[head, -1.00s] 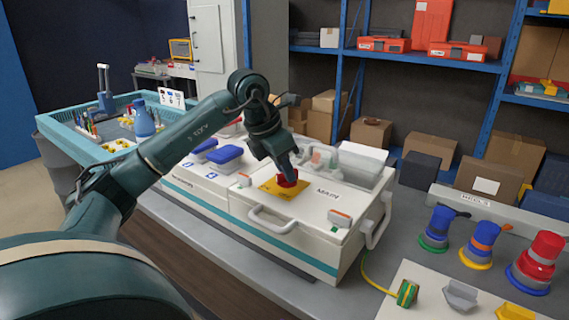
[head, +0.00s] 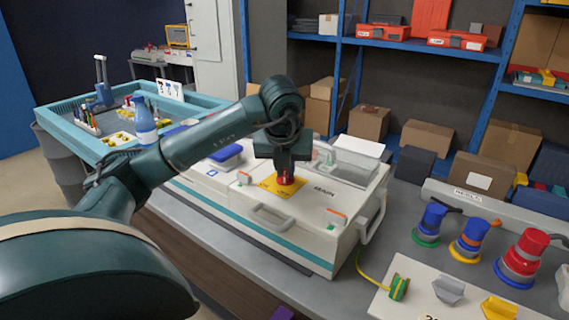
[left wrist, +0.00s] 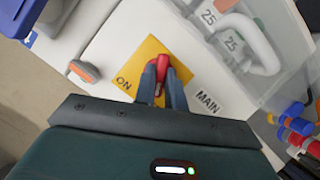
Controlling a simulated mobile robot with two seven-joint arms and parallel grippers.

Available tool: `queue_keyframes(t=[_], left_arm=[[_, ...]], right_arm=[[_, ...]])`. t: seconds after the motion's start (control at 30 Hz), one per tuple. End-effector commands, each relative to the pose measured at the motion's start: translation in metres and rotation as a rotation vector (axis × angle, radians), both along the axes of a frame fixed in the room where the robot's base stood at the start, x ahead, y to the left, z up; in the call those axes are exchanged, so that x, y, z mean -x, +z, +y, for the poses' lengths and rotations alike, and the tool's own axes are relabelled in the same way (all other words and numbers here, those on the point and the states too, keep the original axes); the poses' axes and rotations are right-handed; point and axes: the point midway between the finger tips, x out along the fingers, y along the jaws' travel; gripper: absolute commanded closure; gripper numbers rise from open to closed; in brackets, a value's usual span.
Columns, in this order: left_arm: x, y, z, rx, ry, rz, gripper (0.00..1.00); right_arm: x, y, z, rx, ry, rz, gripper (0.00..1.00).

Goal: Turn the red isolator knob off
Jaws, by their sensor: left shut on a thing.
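The red isolator knob (head: 285,179) sits on a yellow plate (head: 266,183) on top of a white box (head: 315,212) marked "MAIN". My left gripper (head: 284,170) comes down on the knob from above and is shut on it. In the left wrist view the two fingers (left wrist: 161,84) are on either side of the red knob (left wrist: 161,65), over the yellow plate (left wrist: 150,50) with "ON" printed on it. The fingers and palm hide part of the knob and plate. My right gripper is in neither view.
A clear cover (head: 350,162) stands behind the knob, and a white handle (head: 268,215) is in front. Blue, yellow-ringed and red plugs (head: 522,258) stand at the right. A teal tray (head: 70,143) with a blue bottle (head: 144,120) is at the left. Shelves stand behind.

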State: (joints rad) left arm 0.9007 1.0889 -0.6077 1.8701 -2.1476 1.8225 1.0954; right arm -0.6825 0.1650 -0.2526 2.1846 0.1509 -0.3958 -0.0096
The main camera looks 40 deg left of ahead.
Motion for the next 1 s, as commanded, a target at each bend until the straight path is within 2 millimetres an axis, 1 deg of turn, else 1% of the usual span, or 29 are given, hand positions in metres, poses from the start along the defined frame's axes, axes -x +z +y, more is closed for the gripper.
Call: queue_keyframes(t=[0.03, 0.2, 0.4, 0.67, 1.0], left_arm=[[-0.0005, 0.0014, -0.001, 0.001, 0.035, 0.0, 1.0], [-0.0011, 0.0015, -0.0013, 0.002, 0.149, -0.001, 1.0], [-0.0012, 0.0006, -0.0014, 0.002, 0.235, 0.0, 1.0], [-0.0014, 0.0003, -0.0012, 0.001, 0.284, 0.0, 1.0], [-0.0013, 0.0002, -0.001, 0.001, 0.289, 0.0, 1.0]], right_arm=[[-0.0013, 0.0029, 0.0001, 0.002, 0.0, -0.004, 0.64], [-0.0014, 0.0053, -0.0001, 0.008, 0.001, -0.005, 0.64], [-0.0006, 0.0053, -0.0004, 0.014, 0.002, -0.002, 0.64], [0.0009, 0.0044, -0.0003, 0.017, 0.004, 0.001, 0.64], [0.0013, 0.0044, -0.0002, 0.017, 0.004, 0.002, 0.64]])
